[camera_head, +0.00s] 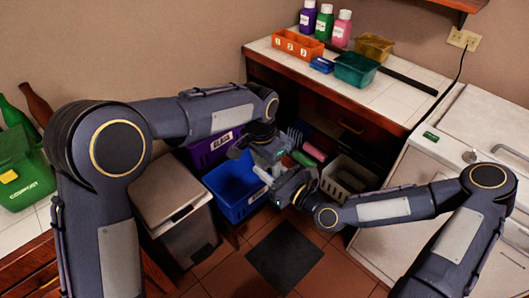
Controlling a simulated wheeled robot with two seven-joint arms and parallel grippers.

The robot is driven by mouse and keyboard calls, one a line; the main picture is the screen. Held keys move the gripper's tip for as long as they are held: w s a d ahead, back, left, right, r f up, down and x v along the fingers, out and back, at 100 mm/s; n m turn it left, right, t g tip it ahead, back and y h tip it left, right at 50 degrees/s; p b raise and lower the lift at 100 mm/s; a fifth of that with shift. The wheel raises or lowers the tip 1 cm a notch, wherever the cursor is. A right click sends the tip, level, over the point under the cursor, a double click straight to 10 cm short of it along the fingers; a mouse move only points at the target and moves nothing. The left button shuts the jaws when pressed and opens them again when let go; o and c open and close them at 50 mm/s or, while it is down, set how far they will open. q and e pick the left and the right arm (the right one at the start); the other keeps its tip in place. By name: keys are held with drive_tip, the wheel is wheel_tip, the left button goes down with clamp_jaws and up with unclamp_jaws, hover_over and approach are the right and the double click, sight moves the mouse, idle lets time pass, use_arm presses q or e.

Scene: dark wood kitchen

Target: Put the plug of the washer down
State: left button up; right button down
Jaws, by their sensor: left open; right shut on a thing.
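The washer (411,163) is the white machine at the right, partly behind my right arm. A dark cord (461,66) hangs from the wall outlet (464,39) down toward the gap between counter and washer. The plug itself is too small to make out. My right gripper (270,182) is low in the middle, by the blue bin, shut on a small pale thing (262,174) that I cannot identify. My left gripper (278,158) is open just above and beside it. The two hands overlap in view, so their fingertips are partly hidden.
A blue bin (226,203), a purple glass bin (202,155) and a grey lidded bin (187,178) stand left of the grippers. A pale basket (342,184) is right of them. The tiled counter (392,96) holds bottles and trays. A dark mat (284,258) lies on clear floor.

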use_arm(q)
drive_tip(key=shift+f, duration=0.25)
drive_tip(key=shift+s+d, duration=0.1)
drive_tip(key=c, duration=1.1)
drive_tip(key=shift+o, duration=0.2)
use_arm(e)
drive_tip(key=c, duration=1.1)
unclamp_jaws()
drive_tip(key=shift+o, duration=0.7)
